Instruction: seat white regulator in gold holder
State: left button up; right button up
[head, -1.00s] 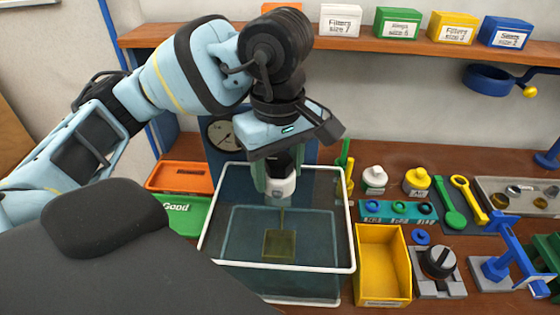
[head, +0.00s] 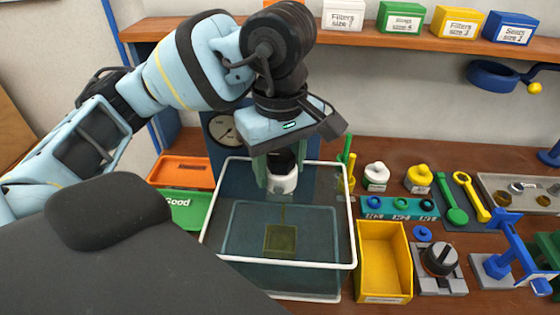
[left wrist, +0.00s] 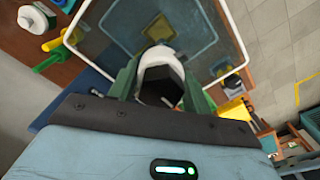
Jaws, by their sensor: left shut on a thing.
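My left gripper (head: 282,183) is shut on a white regulator (head: 283,184). It holds the regulator roughly upright inside the rim of a clear tank (head: 353,225). The left wrist view shows the white regulator (left wrist: 160,58) between the green fingers. The gold holder (head: 280,241) is a dull yellow square seen low in the tank, below the regulator and apart from it. In the left wrist view, a yellowish part seen just past the regulator may be this holder (left wrist: 160,28). My right gripper is not in view.
A pressure gauge (head: 224,129) stands behind the tank. Orange (head: 181,171) and green (head: 189,209) bins are left of it. A yellow bin (head: 384,262) sits close to its right. Another white regulator (head: 376,176) and a yellow one (head: 418,179) stand at the back right.

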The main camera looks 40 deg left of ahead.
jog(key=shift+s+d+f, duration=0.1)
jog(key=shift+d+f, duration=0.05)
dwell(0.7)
pick_arm(q)
jog(key=shift+f+b, duration=0.3)
jog(key=shift+f, duration=0.05)
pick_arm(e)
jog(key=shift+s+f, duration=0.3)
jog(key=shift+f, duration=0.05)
pick_arm(q)
jog(key=shift+f, duration=0.1)
jog(key=shift+f+b, duration=0.35)
jog(key=shift+f, duration=0.15)
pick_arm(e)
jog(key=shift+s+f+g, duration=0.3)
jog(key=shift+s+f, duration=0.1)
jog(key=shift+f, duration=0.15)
pick_arm(q)
jog(key=shift+f, duration=0.4)
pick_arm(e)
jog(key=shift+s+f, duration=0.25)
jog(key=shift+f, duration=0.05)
pick_arm(q)
jog(key=shift+f+b, duration=0.1)
jog(key=shift+b, duration=0.2)
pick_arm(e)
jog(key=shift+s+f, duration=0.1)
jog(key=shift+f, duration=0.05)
